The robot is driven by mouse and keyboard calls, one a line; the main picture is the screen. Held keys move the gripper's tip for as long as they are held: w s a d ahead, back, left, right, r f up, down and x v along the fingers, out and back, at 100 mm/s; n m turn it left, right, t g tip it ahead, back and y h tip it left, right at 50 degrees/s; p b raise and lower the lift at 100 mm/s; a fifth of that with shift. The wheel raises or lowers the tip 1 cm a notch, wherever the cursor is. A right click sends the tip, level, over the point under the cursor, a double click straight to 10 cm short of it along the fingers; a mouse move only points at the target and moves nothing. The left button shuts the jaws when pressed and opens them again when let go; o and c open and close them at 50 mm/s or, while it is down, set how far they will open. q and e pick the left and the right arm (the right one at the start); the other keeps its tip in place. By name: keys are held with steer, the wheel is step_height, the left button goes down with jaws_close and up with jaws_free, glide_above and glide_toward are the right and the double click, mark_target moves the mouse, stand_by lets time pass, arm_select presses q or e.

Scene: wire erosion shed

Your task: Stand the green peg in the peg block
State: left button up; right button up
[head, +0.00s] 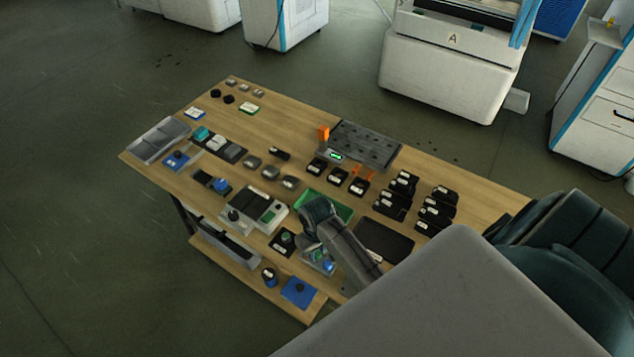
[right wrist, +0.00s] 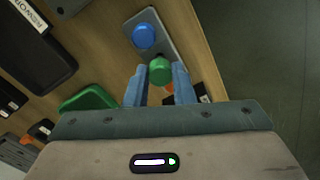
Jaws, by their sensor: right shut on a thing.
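The peg block (right wrist: 168,45) is a narrow grey plate on the wooden table. A blue peg (right wrist: 144,36) stands at its far end in the right wrist view. The green peg (right wrist: 160,70) is between the two blue fingers of my right gripper (right wrist: 158,84), which is shut on it, over the block's near end. I cannot tell whether the peg's foot is in a hole or above it. In the head view the block (head: 316,266) lies near the table's front edge, partly hidden under my right arm. My left gripper is not in view.
A green tray (head: 343,211) lies behind my right gripper, and a dark mat (head: 385,240) to its right. Black bins (head: 436,208) stand further right. The table's back left has free room.

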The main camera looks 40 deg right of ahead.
steer(key=shift+f, duration=0.25)
steer(key=shift+f+b, duration=0.55)
steer(key=shift+f, duration=0.5)
stand_by(0.5)
steer(key=o, duration=1)
steer(key=shift+o, duration=0.2)
steer(key=shift+r, duration=0.1)
steer(key=shift+r+p, duration=0.55)
steer(key=shift+r, duration=2.85)
